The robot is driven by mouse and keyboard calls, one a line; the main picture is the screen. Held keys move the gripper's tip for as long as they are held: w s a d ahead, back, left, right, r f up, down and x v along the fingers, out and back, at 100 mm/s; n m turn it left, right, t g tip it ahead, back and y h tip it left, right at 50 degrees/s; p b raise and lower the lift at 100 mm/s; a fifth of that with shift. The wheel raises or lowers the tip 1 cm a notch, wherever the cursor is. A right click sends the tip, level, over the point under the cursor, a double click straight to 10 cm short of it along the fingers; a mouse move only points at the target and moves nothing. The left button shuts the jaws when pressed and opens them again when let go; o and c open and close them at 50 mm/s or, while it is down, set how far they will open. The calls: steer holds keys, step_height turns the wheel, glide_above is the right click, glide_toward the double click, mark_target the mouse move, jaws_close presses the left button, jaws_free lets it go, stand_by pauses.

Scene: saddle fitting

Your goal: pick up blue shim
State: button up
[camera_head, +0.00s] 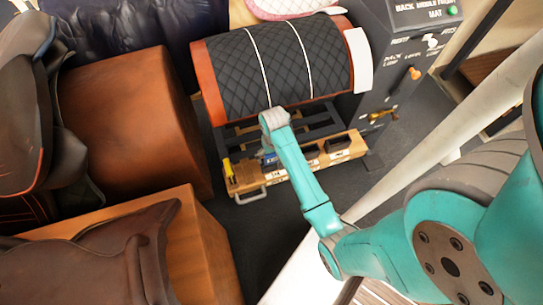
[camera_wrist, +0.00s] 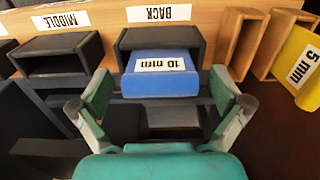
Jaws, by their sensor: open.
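The blue shim (camera_wrist: 161,82), labelled "10 mm", sticks out of a dark slot (camera_wrist: 190,38) under the "BACK" label in the wrist view. The label reads upside down. My gripper (camera_wrist: 160,84) is open, with one finger to the left of the shim and one to the right. Both fingers look apart from its sides. In the head view a small bit of blue (camera_head: 269,157) shows beside my gripper (camera_head: 266,150) at the wooden rack; the arm partly hides it.
A yellow shim (camera_wrist: 299,62), labelled "5 mm", stands by wooden slots at the right. An empty slot (camera_wrist: 62,60) labelled "MIDDLE" is at the left. The wooden rack (camera_head: 245,180) lies below a quilted black pad (camera_head: 265,70). Saddles and brown blocks fill the left.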

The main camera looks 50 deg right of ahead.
steer(key=shift+c, duration=0.3)
steer(key=c, duration=1.2)
steer(key=shift+o, duration=0.2)
steer(key=shift+r, duration=0.1)
